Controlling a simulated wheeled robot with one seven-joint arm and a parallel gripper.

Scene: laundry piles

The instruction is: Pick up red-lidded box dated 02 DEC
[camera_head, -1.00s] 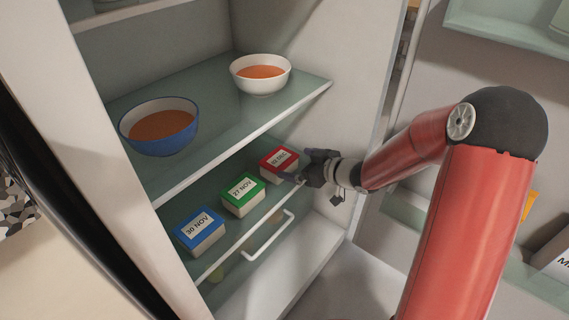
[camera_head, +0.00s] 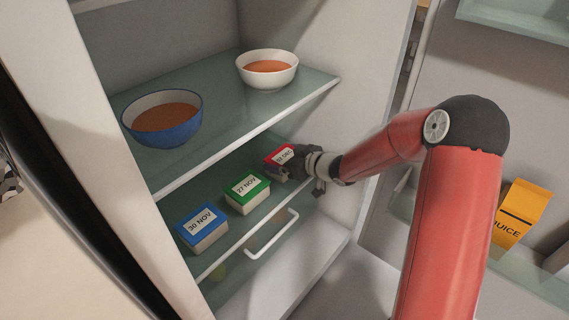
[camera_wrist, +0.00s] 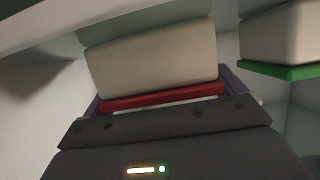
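The red-lidded box (camera_head: 278,153) stands on the lower glass shelf, at the far right end of a row of boxes. Its pale label is partly covered by my gripper, and its date is too small to read surely. My gripper (camera_head: 287,170) is at the box, its fingers over the near right part. In the wrist view the red lid (camera_wrist: 165,96) and cream body (camera_wrist: 152,58) lie between my spread fingers (camera_wrist: 162,92), one at each side. Whether the fingers touch the box is not clear. The box appears to rest on the shelf.
A green-lidded box dated 27 NOV (camera_head: 247,193) stands close beside it, then a blue-lidded box dated 30 NOV (camera_head: 203,229). The upper shelf (camera_head: 225,120) overhead bears a blue bowl (camera_head: 162,135) and a white bowl (camera_head: 267,83). A drawer handle (camera_head: 272,240) is below.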

